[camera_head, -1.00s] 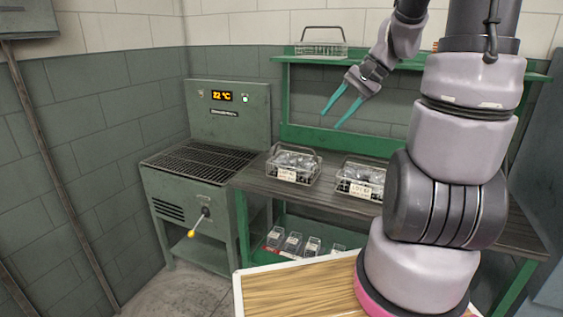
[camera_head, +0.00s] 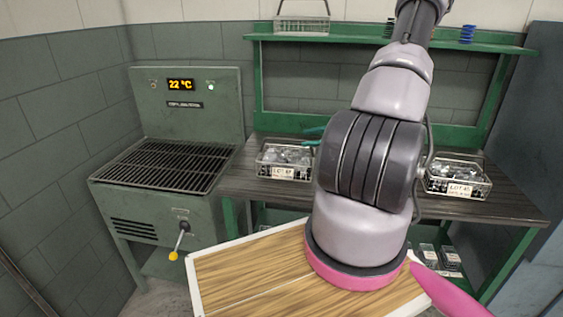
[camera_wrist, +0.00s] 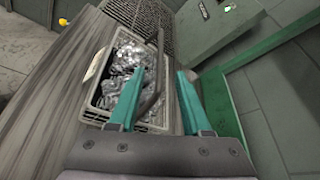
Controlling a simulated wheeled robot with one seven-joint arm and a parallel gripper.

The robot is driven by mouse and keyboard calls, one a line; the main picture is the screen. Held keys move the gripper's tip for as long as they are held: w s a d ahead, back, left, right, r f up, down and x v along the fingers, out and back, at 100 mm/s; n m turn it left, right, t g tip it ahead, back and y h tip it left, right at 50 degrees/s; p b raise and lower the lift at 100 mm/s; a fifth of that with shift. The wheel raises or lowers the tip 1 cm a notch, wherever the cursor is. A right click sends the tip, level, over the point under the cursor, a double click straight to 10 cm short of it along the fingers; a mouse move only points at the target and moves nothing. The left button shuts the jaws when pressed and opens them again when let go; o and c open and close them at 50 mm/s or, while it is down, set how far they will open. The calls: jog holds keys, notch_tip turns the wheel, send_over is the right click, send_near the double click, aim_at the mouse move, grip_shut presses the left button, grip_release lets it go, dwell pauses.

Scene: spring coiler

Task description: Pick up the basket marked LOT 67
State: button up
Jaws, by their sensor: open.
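A wire basket (camera_head: 270,160) filled with shiny metal parts stands at the left of the dark bench. Its small front tag seems to read LOT 67. My gripper (camera_head: 314,137) is at the left basket, mostly hidden by my arm in the head view. In the wrist view my gripper (camera_wrist: 161,74) is open, its teal fingers over the same basket (camera_wrist: 97,101). The basket's dark handle (camera_wrist: 159,48) appears between the fingers; I cannot tell whether they touch it.
A green oven-like machine (camera_head: 188,108) with a grate and a 22 °C display stands left of the bench (camera_head: 235,183). An empty-looking basket (camera_head: 301,24) sits on the green shelf (camera_head: 350,38) above. Several small containers (camera_head: 440,258) are below the bench. A wooden-topped surface (camera_head: 245,270) is in front.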

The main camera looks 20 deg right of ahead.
aim_at(287, 139)
jog(key=x, duration=0.9)
jog(key=shift+s+a+r, duration=0.1)
jog(key=shift+a+r, duration=0.05)
grip_shut()
dwell(1.1)
